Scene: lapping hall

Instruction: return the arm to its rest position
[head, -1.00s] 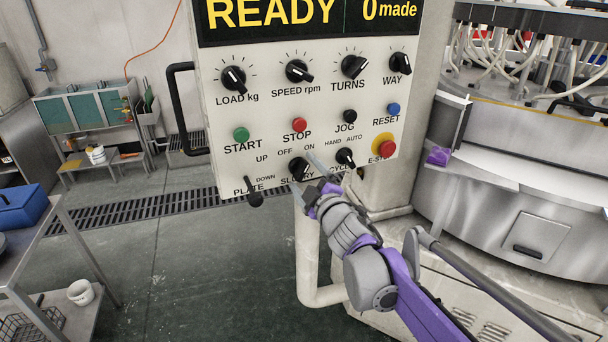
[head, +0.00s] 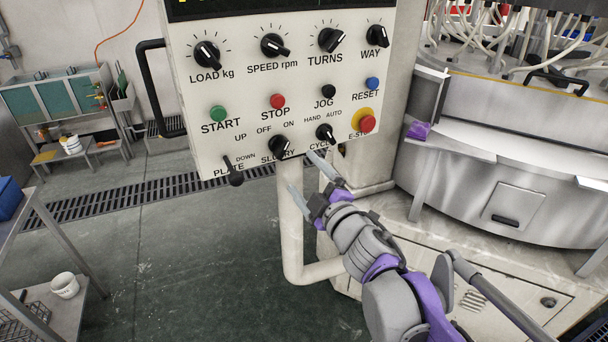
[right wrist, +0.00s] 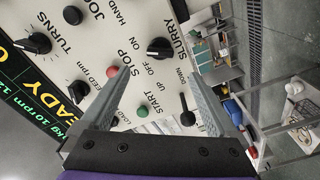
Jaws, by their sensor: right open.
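My right gripper (head: 304,172) is open and empty. In the head view its arm comes up from the lower right, and its two fingers point at the lower edge of the white control panel (head: 190,97). The fingertips overlap the panel's bottom edge in the picture, just below the SLURRY knob (head: 280,146) and CYCLE knob (head: 326,134); I cannot tell the gap in depth. In the right wrist view, the open fingers (right wrist: 158,75) frame the START button (right wrist: 142,112) and SLURRY knob (right wrist: 159,48), with nothing between them. My left gripper is not in view.
A bent cream pipe (head: 291,230) runs down beside the gripper. The steel lapping machine (head: 500,170) stands on the right. A steel table (head: 45,225) stands on the left. The floor (head: 200,260) between is clear.

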